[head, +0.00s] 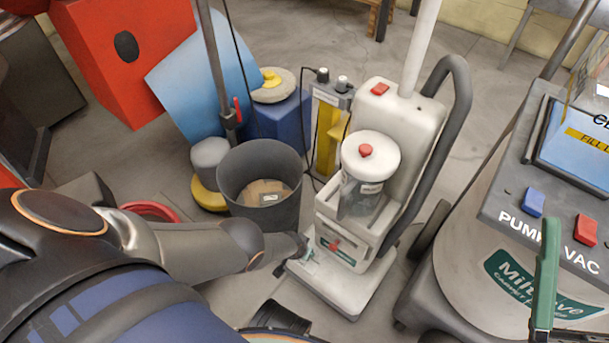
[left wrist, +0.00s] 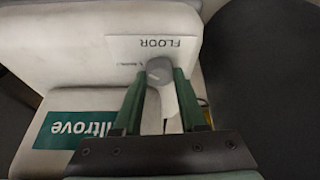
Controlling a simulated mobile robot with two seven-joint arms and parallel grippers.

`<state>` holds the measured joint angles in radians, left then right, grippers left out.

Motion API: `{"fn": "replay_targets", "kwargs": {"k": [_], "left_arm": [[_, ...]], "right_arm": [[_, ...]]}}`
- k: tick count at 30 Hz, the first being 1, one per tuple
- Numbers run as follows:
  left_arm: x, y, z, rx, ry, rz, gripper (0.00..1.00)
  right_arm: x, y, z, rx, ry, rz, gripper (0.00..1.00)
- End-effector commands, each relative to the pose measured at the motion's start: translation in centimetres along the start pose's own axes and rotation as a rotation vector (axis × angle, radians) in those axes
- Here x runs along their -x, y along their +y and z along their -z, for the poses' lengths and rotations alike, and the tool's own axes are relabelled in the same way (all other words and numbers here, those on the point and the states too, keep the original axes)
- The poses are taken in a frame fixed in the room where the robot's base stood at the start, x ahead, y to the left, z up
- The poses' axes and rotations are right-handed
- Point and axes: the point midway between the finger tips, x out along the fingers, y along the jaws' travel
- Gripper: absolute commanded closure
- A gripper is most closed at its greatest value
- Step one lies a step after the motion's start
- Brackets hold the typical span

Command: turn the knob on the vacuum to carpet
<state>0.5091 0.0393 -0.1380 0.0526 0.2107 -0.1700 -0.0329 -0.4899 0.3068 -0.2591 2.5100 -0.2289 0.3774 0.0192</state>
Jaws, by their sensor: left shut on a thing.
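The white upright vacuum (head: 398,122) stands at the centre of the head view, with a clear canister and a low white base. My left arm reaches in from the left, and my left gripper (head: 306,252) is at the vacuum's lower front left. In the left wrist view its green fingers (left wrist: 160,88) are shut on a round grey knob (left wrist: 159,68) on a white face. An upside-down FLOOR label (left wrist: 158,43) is beside the knob. The knob's setting cannot be read. A green finger of my right gripper (head: 546,275) shows at the lower right; its opening is unclear.
A dark bin (head: 258,212) stands left of the vacuum. A large grey cleaning machine (head: 470,268) with PUMP and VAC switches stands close on the right. A red box (head: 125,52) and a blue panel (head: 185,90) are behind left. Bare floor shows behind the vacuum.

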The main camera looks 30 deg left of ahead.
Motion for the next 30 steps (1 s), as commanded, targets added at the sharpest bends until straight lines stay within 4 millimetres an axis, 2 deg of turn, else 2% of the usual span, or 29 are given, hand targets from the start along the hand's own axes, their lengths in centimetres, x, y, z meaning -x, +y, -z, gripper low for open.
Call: {"fn": "replay_targets", "kwargs": {"k": [16, 17, 24, 30], "left_arm": [[-0.02, -0.19, -0.07, 0.015, 0.001, 0.007, 1.00], [-0.02, -0.19, -0.08, 0.015, 0.001, 0.008, 0.56], [-0.01, -0.09, -0.03, 0.015, 0.001, 0.006, 0.29], [0.01, -0.04, 0.00, 0.015, 0.001, 0.005, 0.29]], "right_arm": [[-0.01, 0.03, -0.03, 0.000, 0.000, -0.002, 0.29], [-0.01, 0.03, -0.03, 0.000, 0.000, -0.002, 0.29], [-0.03, 0.02, -0.02, 0.000, 0.000, -0.002, 0.29], [-0.04, 0.01, -0.01, -0.001, 0.000, -0.002, 0.29]]}}
